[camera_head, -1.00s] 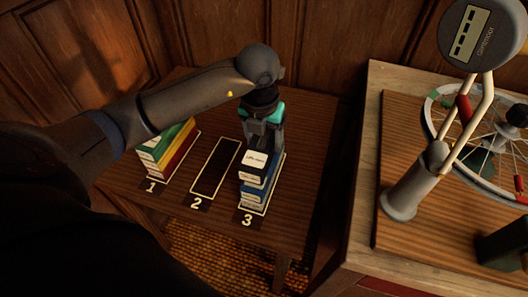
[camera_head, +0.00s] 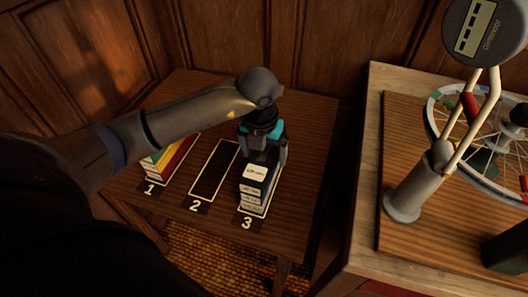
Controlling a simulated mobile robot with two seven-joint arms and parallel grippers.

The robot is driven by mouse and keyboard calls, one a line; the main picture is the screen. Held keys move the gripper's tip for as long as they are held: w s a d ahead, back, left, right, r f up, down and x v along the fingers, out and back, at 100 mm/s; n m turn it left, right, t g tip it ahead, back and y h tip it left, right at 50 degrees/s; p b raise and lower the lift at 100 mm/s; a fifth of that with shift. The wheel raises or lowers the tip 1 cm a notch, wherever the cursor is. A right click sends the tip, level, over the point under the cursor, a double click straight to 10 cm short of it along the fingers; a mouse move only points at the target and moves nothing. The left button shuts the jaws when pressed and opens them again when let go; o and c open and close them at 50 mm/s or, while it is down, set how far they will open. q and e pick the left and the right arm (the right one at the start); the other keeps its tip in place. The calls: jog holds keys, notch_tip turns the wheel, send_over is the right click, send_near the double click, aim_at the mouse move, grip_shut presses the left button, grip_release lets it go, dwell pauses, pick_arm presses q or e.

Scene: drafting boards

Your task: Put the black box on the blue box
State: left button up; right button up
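The black box (camera_head: 257,173) has a white label on top and lies at the top of the stack on place 3. The blue box (camera_head: 251,203) is below it. Only the front ends of the lower boxes show clearly, with pale labels. It looks as if the black box rests on the stack, with no gap that I can see. My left gripper (camera_head: 264,155) points down over the rear of the black box, with its fingers at the box's two sides. Whether they press on it cannot be told. My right gripper is not in view.
The small wooden table (camera_head: 302,135) has three numbered outlines. Place 2 (camera_head: 213,172) is empty. Green, yellow and red boxes (camera_head: 172,155) stand on place 1, partly behind my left arm. A workbench with a wheel (camera_head: 480,130) and a metal stand (camera_head: 415,185) is at the right.

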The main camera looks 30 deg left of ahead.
aim_at(262, 155)
pick_arm(q)
jog(key=shift+r, duration=0.1)
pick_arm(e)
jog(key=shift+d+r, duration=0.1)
pick_arm(q)
jog(key=shift+r, duration=0.35)
jog(key=r, duration=0.2)
jog(key=r+p, duration=0.1)
jog(key=r, duration=0.1)
jog(key=s+r+p, duration=0.1)
jog(key=r, duration=0.2)
jog(key=shift+d, duration=0.1)
jog(key=r, duration=0.3)
jog(key=r+p, duration=0.1)
jog(key=shift+s+d+r, duration=0.1)
jog(key=shift+s+r, duration=0.05)
jog(key=shift+s, duration=0.2)
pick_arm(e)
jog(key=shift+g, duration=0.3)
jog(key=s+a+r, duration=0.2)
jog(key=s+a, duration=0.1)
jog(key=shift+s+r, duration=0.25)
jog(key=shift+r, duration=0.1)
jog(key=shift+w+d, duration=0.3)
pick_arm(q)
jog(key=shift+s, duration=0.1)
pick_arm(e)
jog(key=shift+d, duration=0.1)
